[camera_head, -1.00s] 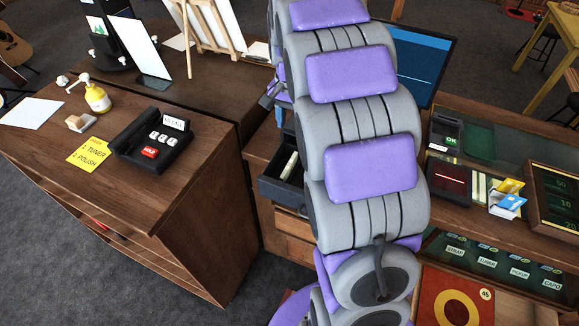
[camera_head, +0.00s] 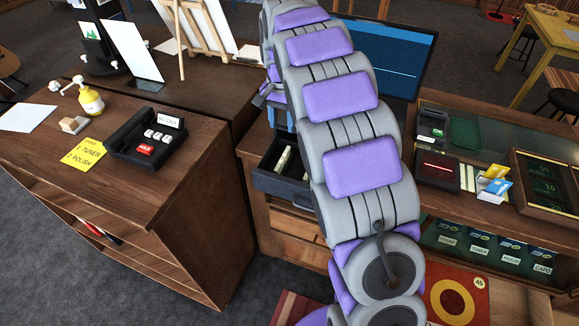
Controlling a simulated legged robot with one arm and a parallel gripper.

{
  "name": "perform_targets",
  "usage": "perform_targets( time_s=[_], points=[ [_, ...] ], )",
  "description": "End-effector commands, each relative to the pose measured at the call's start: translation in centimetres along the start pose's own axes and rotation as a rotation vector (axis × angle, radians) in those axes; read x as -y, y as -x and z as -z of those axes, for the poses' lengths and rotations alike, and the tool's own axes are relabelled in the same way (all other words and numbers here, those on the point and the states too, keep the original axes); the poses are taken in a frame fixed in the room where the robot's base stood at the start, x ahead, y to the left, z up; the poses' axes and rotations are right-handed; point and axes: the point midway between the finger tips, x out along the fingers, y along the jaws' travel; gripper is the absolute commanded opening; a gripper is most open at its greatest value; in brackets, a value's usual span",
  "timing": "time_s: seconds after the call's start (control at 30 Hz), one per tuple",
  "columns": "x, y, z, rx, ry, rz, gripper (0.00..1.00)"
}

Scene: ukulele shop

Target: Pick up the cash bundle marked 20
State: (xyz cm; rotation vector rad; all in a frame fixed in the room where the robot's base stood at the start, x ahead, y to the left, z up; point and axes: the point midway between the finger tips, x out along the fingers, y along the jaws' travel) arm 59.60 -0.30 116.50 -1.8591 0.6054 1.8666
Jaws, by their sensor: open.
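My arm rises through the middle of the view and hides much behind it. A small part of my gripper (camera_head: 268,93) shows past the arm's left side, above the open drawer; its fingertips are mostly hidden, and it appears open with nothing seen in it. The dark drawer (camera_head: 262,181) stands pulled out of the wooden counter. A pale, narrow item (camera_head: 284,160) lies inside it; I cannot read any mark on it. The arm covers the drawer's right part. I cannot make out a cash bundle marked 20.
A monitor (camera_head: 385,55) stands behind the arm.

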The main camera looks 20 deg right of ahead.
Motion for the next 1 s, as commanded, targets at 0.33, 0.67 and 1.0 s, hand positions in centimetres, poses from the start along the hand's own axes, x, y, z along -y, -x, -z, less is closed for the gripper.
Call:
perform_targets(
  time_s=[0.33,0.67,1.0],
  points=[
    [0.1,-7.1,-0.3,0.000,-0.001,-0.003,0.43],
    [0.1,-9.6,-0.2,-0.004,-0.001,0.000,0.43],
    [0.1,-13.7,-0.6,-0.002,-0.002,-0.001,0.43]
  ],
)
